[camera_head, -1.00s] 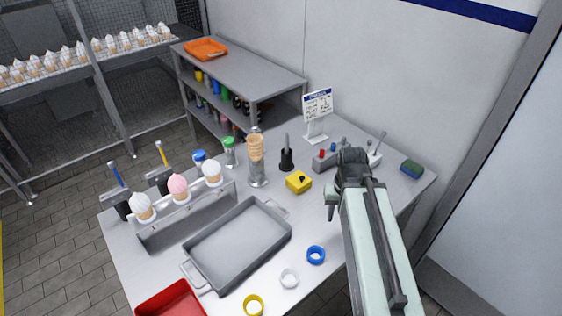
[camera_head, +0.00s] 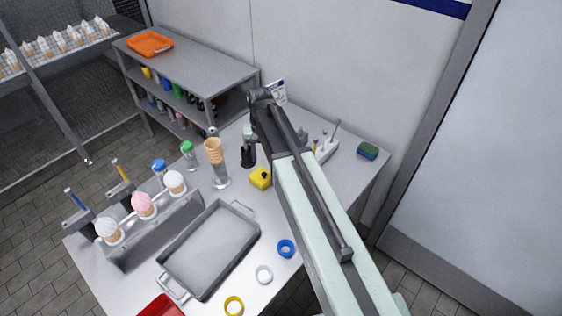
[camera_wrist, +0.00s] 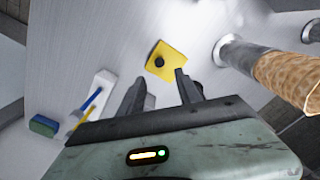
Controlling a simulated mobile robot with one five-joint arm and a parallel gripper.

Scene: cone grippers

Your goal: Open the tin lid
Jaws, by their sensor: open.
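A yellow square tin (camera_head: 261,177) with a dark round knob on its lid stands on the metal table, left of my arm. It also shows in the wrist view (camera_wrist: 166,62), with the lid seated flat on it. My gripper (camera_wrist: 160,77) is open and empty, its two dark fingers apart. In the wrist view the tin lies just beyond the fingertips, with nothing touching it that I can see. In the head view my gripper (camera_head: 249,132) hangs from the arm's end above the table, behind the tin; its fingers are partly hidden.
A wafer cone stack in a metal holder (camera_head: 215,163) and a dark cup (camera_head: 248,156) stand near the tin. A tray (camera_head: 210,249), colored rings and an ice cream rack (camera_head: 150,231) are in front and left. A sponge (camera_head: 367,151) lies at the right edge.

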